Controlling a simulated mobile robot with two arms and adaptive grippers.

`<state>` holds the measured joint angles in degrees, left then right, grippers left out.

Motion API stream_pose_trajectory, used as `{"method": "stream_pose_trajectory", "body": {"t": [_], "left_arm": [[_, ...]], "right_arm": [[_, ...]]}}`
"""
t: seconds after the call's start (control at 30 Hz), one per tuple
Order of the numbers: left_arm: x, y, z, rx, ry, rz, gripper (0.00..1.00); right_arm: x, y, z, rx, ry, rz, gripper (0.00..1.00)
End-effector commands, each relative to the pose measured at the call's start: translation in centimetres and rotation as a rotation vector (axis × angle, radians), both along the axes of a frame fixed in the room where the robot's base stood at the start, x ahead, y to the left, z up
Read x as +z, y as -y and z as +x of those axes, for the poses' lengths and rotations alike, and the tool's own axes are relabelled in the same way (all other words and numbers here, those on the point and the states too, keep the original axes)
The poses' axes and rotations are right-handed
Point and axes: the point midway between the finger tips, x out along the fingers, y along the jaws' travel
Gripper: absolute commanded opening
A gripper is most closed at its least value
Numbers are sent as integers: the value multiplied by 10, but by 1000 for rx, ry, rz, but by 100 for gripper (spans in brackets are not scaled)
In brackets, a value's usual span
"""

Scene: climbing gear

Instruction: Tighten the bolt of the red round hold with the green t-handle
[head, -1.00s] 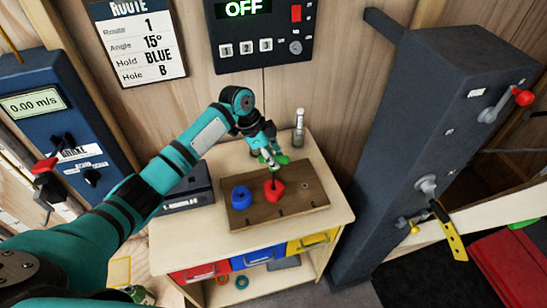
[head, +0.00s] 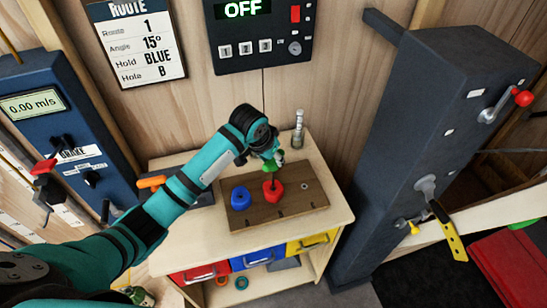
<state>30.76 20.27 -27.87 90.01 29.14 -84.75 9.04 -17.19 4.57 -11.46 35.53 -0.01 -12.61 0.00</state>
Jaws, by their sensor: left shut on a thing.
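The red round hold (head: 273,189) sits on a brown wooden board (head: 250,214) on top of the cabinet, to the right of a blue hold (head: 240,198). The green t-handle (head: 272,167) stands over the red hold, its dark shaft reaching down to the hold's middle. My left gripper (head: 274,161) is shut on the green t-handle from above and behind. The gripper hides part of the handle. I cannot tell how far the tip sits in the bolt. My right gripper is not in view.
A clear bottle (head: 298,129) stands behind the board. An orange-handled thing (head: 152,182) lies on the cabinet's left, partly behind my arm. A dark grey post (head: 410,130) with a yellow-handled tool (head: 448,231) rises at right. The cabinet top's front strip is clear.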

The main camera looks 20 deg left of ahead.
Motion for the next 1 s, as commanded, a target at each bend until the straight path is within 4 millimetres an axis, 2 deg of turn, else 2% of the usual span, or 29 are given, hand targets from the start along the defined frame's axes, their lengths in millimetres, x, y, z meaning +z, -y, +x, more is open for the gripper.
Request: {"method": "stream_pose_trajectory", "body": {"t": [0.17, 0.4, 0.5, 0.6, 0.77, 0.8, 0.97, 1.0], "left_arm": [[0, 4, 0, 243, 1, -6, 0], [0, 4, 0, 709, -3, -6, 0], [0, 2, 1, 855, -3, -4, 0], [0, 0, 1, 920, -1, -1, 0], [0, 0, 1, 925, 1, -1, 0], [0, 0, 1, 925, 1, -1, 22], [0, 0, 1, 923, 1, -1, 1], [0, 0, 1, 923, 1, -1, 0]], "right_arm": [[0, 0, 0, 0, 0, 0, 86], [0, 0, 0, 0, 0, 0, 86], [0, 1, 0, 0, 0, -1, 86], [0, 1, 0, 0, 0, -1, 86], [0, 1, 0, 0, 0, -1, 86], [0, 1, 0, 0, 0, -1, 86], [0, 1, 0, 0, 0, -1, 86], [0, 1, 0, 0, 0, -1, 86]]}}
